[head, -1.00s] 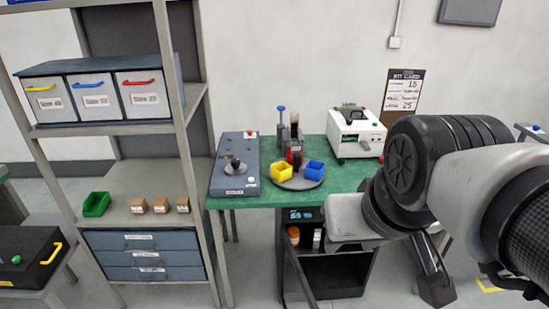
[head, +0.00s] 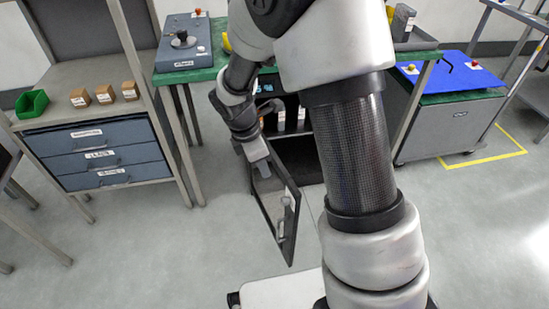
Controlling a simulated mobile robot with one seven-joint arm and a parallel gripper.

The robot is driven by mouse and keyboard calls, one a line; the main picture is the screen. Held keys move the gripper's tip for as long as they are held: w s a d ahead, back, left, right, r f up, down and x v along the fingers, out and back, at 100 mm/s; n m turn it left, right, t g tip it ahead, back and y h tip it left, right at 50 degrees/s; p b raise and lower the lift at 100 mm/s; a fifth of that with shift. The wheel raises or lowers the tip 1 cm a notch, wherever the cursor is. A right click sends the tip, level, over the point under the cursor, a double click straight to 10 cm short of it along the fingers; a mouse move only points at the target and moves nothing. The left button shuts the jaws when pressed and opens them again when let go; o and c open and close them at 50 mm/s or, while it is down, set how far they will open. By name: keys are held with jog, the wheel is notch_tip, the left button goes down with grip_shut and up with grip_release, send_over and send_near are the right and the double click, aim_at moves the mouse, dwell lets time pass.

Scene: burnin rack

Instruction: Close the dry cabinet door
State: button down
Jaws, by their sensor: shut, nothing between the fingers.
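The dry cabinet (head: 300,154) is a dark box under the green bench, partly hidden behind my arm. Its door (head: 268,208) stands open, swung out toward me from the cabinet's left side. The door has a dark frame, a clear pane and a pale handle (head: 286,222) near its free edge. Bottles (head: 281,121) show on a shelf inside. My gripper (head: 263,170) is shut and empty, pointing down at the upper part of the door. I cannot tell whether it touches the door.
A shelf rack with blue drawers (head: 95,158) stands at left, with a green bin (head: 31,104) and small brown boxes above. A grey cart with a blue mat (head: 453,76) stands at right inside yellow floor tape. Open floor lies left of the door.

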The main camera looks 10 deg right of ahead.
jog(key=shift+n, duration=0.3)
jog(key=shift+w+d+f+b, duration=0.2)
jog(key=shift+d+f+b, duration=0.65)
jog(key=shift+f, duration=1.05)
jog(key=shift+w+d+f+b, duration=0.25)
jog(key=shift+d+f+b, duration=0.15)
jog(key=shift+d+f, duration=1.15)
jog(key=shift+w+d+f+b, duration=0.2)
jog(key=shift+d+f+b, duration=0.45)
jog(key=shift+f, duration=1.6)
